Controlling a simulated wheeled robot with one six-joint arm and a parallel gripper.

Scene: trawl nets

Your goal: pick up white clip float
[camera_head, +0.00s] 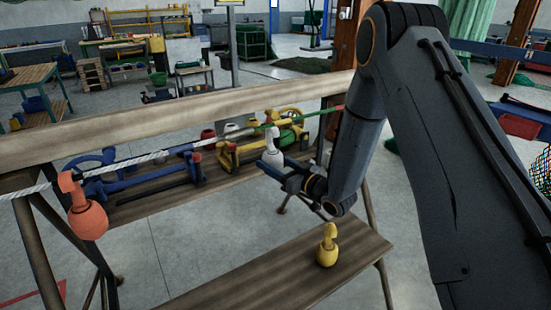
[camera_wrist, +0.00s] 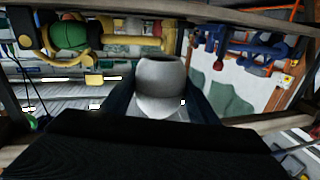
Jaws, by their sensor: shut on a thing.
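The white clip float (camera_head: 272,157) is held in my gripper (camera_head: 274,168), close to the rope (camera_head: 165,153) strung along the wooden frame. In the wrist view the white float (camera_wrist: 160,85) sits between the two dark fingers of my gripper (camera_wrist: 160,103). The gripper is shut on it. The float's top is near the green stretch of rope in the head view; I cannot tell whether its clip touches the rope. An orange clip float (camera_head: 86,218) hangs at the rope's left end. A yellow clip float (camera_head: 327,247) stands on the lower wooden plank.
A wooden beam (camera_head: 190,113) runs behind the rope. Blue tools (camera_head: 140,180) and yellow tools (camera_head: 240,155) lie on a shelf plank behind the rope. The lower plank (camera_head: 265,275) is clear left of the yellow float. Workbenches stand far behind.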

